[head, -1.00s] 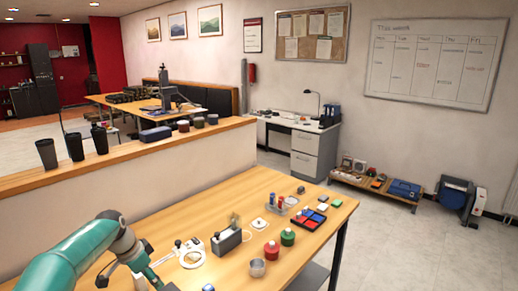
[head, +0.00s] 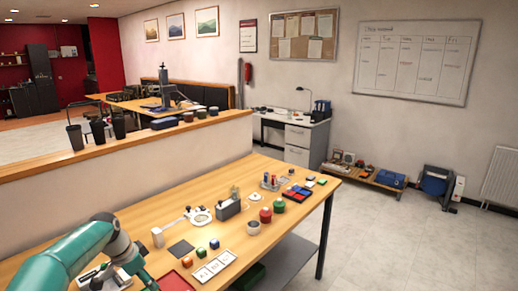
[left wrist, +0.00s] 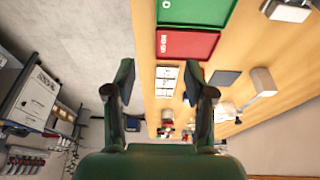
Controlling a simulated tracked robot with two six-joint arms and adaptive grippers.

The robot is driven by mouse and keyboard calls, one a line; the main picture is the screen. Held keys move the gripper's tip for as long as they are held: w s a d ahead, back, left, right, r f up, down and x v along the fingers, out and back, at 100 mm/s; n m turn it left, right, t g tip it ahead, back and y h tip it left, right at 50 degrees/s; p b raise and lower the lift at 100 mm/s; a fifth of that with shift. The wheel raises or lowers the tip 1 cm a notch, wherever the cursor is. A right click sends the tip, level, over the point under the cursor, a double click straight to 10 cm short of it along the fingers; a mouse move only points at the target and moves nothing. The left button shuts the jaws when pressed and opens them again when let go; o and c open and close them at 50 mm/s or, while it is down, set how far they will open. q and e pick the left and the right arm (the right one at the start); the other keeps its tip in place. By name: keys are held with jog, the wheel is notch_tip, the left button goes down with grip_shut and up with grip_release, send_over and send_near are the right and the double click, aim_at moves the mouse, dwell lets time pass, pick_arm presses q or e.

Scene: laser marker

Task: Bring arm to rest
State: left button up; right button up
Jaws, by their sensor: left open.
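My left arm, teal, comes in at the lower left of the head view and bends down at its wrist joint. My left gripper shows in the left wrist view (left wrist: 163,90); its two dark fingers are wide apart with nothing between them. It hangs beside and above the wooden table (head: 120,222), with the table edge running between the fingers in the left wrist view. The fingertips are cut off or hidden by my arm in the head view. My right gripper is in neither view.
A grey device (head: 228,208) and jars (head: 265,215) stand farther along.

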pick_arm(q)
jog(key=s+d+f+g+h, duration=0.1)
jog(key=s+d+f+g, duration=0.1)
jog(key=s+d+f, duration=0.6)
jog(key=s+d+f+g, duration=0.25)
jog(key=s+f, duration=0.45)
jog(key=f, duration=0.5)
jog(key=s+d+f+n, duration=0.2)
jog(key=s+n, duration=0.1)
jog(key=s, duration=0.3)
jog(key=s+d+f+n+t, duration=0.1)
jog(key=s+d+f+n, duration=0.1)
jog(key=s, duration=0.5)
jog(key=s+d+f+n+t+b, duration=0.1)
jog(key=s+d+f+n, duration=0.2)
jog(key=s+d+n, duration=0.1)
jog(key=shift+s+n+h, duration=0.4)
jog(key=shift+s+n, duration=0.2)
jog(key=shift+s, duration=0.6)
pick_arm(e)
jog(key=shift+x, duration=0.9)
pick_arm(q)
jog(key=shift+d+t, duration=0.1)
jog(key=shift+t, duration=0.15)
jog(key=shift+c, duration=0.2)
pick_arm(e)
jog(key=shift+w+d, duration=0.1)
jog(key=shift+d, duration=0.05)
